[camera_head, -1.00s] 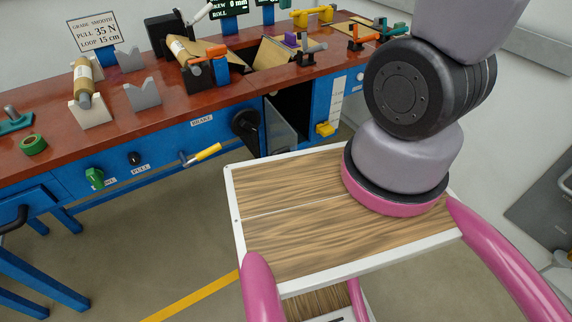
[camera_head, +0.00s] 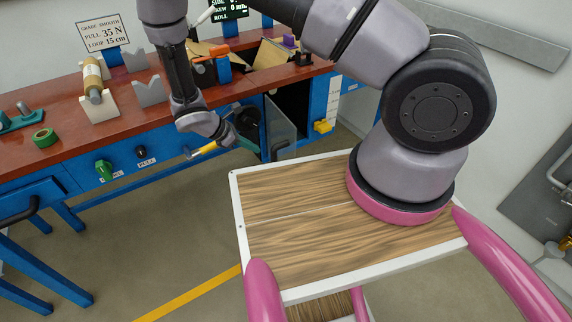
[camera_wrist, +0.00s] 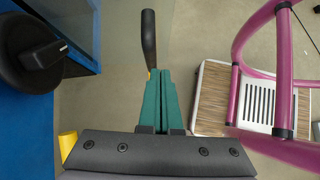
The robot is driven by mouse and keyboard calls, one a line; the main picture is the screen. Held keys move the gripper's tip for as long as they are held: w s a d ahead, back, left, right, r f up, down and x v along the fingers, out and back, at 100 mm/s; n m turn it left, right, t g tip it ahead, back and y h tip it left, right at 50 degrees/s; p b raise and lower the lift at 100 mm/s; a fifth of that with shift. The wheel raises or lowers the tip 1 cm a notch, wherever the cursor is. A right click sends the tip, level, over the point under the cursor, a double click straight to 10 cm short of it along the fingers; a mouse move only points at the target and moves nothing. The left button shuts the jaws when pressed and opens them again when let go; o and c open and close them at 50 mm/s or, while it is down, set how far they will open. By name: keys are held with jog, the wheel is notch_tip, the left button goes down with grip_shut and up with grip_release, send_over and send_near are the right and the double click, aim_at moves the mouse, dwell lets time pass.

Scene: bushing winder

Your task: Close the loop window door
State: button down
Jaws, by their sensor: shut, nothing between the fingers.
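The loop window door (camera_head: 280,118) is a grey, see-through-looking panel standing open at the dark opening (camera_head: 296,100) in the blue bench front. A black bar handle (camera_head: 279,149) shows at its lower front. My gripper (camera_head: 254,147) is left of this handle, with green fingers pointing right toward it. In the wrist view the fingers (camera_wrist: 158,73) are together and empty. The black handle (camera_wrist: 149,38) stands just beyond their tips; I cannot tell if they touch. The door's hinge side is hard to make out.
A black knob (camera_wrist: 38,55) on the blue bench front is close to my gripper's left. A yellow-handled lever (camera_head: 205,149) is near my wrist, and a yellow block (camera_head: 322,126) sits right of the opening. My wood-topped base stands in front; floor is free at left.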

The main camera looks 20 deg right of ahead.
aim_at(272, 149)
jog(key=w+d+f+n, duration=0.1)
jog(key=d+f, duration=0.9)
jog(key=d, duration=0.1)
jog(key=shift+h, duration=0.3)
jog(key=shift+w+f, duration=0.1)
jog(key=shift+t, duration=0.3)
